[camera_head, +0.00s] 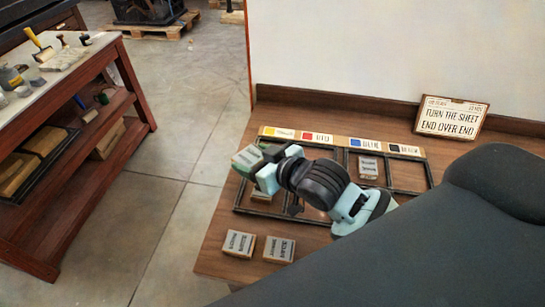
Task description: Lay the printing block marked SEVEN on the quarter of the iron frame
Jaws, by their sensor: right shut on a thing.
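The dark iron frame (312,219) lies on the wooden table and is split into compartments. My right gripper (258,182) is over its left part, pointing down, shut on a small tan block (260,197) that is mostly hidden. I cannot read that block's marking, nor tell whether it touches the frame or table. Another block (368,167) lies in an upper compartment right of the middle. Two more blocks, a left one (238,243) and a right one (278,249), lie on the table in front of the frame. Their lettering is too small to read. My left gripper is not in view.
A strip of colour labels (342,140), yellow, red, blue and black, runs along the frame's back edge. A sign (451,117) reading "TURN THE SHEET END OVER END" leans at the back right. My arm hides much of the frame. A separate workbench (62,88) stands at left.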

